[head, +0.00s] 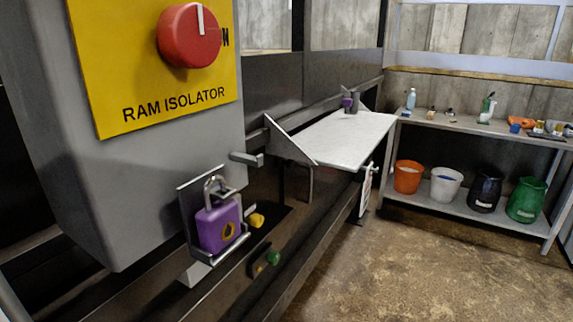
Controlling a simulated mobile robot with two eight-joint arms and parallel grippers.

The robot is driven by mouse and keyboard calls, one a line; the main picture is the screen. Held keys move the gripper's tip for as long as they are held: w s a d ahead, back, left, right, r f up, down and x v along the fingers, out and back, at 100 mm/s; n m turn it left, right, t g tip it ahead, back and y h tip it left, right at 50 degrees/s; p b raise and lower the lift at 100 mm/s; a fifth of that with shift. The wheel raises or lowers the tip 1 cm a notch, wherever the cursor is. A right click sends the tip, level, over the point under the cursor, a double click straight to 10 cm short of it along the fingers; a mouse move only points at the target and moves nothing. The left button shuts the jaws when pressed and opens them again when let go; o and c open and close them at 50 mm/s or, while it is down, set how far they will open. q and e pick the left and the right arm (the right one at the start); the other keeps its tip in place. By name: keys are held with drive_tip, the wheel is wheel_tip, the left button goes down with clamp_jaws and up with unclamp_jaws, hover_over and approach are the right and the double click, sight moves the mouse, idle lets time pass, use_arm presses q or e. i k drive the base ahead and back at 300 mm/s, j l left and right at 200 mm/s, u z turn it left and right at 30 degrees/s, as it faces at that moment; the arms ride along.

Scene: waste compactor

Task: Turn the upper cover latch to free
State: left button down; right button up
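No gripper of mine shows in the head view. I cannot make out for certain a part that is the upper cover latch. The box carries a yellow plate (112,60) marked RAM ISOLATOR and a red rotary knob (187,38) whose white mark points up. Only an N of the lettering beside the knob shows.
A purple padlock (216,230) sits in a metal bracket below the box. Yellow (257,220) and green (273,258) knobs are close by. A white shelf (345,138) juts out behind. A bench (470,125) with several buckets stands at the back right. The floor (430,265) is clear.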

sight(289, 164)
drive_tip(key=i+l+u, duration=0.15)
drive_tip(key=u, duration=0.35)
drive_tip(key=i+l+u, duration=0.15)
drive_tip(key=u, duration=0.3)
drive_tip(key=i+l+u, duration=0.1)
drive_tip(key=l, duration=0.25)
drive_tip(key=i+l+u, duration=0.15)
drive_tip(key=l, duration=0.2)
drive_tip(key=i+l+u, duration=0.1)
drive_tip(key=l, duration=0.3)
